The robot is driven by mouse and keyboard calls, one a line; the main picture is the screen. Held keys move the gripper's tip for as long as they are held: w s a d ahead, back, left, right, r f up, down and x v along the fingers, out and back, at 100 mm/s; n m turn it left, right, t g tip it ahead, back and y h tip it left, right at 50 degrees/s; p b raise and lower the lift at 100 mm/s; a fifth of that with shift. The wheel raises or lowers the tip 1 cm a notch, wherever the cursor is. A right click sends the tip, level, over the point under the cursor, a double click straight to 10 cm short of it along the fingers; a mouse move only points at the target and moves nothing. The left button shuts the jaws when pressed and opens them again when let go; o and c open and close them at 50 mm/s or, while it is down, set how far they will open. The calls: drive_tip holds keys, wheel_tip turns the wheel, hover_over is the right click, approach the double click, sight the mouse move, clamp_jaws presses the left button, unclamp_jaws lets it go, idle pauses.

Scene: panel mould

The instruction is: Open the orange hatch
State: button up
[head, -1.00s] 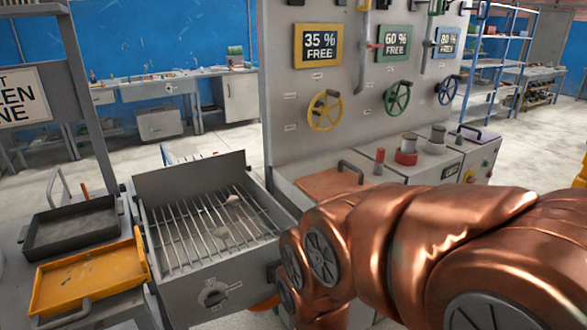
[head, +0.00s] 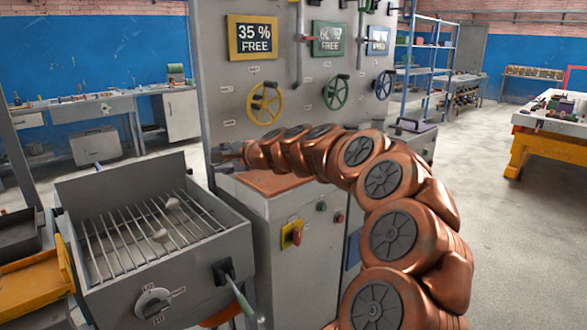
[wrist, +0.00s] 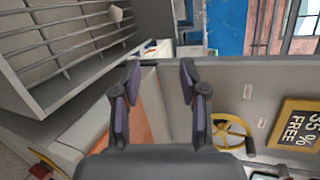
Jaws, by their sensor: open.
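The orange hatch (head: 262,182) is a flat orange-brown lid on top of the grey cabinet, below the panel. It looks closed. My arm crosses above it and hides part of it. Its dark handle does not show in the head view now. In the wrist view an orange strip of the hatch (wrist: 133,128) shows beside the left finger, partly covered by the finger and gripper body. My gripper (wrist: 160,72) is open, with nothing visible between its fingers. In the head view the gripper (head: 226,154) is small, at the hatch's back left, and seems above it.
A grey box with a wire grate (head: 155,235) stands left of the cabinet, with a lever (head: 238,295) on its side. The upright panel with a yellow valve wheel (head: 265,103) and a green one (head: 336,92) rises behind the hatch. Open floor (head: 490,240) lies to the right.

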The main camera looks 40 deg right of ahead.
drive_tip(key=d+f+m+h, duration=0.1)
drive_tip(key=d+m, duration=0.1)
drive_tip(key=d, duration=0.3)
drive_tip(key=d+f+m+h+b, duration=0.1)
drive_tip(key=d+m+h, duration=0.1)
drive_tip(key=d, duration=0.4)
drive_tip(key=d+f+m+h, duration=0.1)
drive_tip(key=d+m, duration=0.1)
drive_tip(key=d, duration=0.3)
drive_tip(key=shift+s+d+f+t+h, duration=0.2)
drive_tip(key=shift+f+t+h, duration=0.15)
drive_tip(key=shift+t+h, duration=0.05)
drive_tip(key=s+d+f+m+h, duration=0.1)
drive_tip(key=d, duration=0.2)
drive_tip(key=s+d+f+m+h, duration=0.1)
drive_tip(key=d, duration=0.3)
drive_tip(key=s+d+f+m+h+b, duration=0.1)
drive_tip(key=d+m, duration=0.1)
drive_tip(key=d, duration=0.1)
drive_tip(key=shift+s+d, duration=0.1)
drive_tip(key=shift+d, duration=0.25)
drive_tip(key=shift+x, duration=3.8)
clamp_jaws()
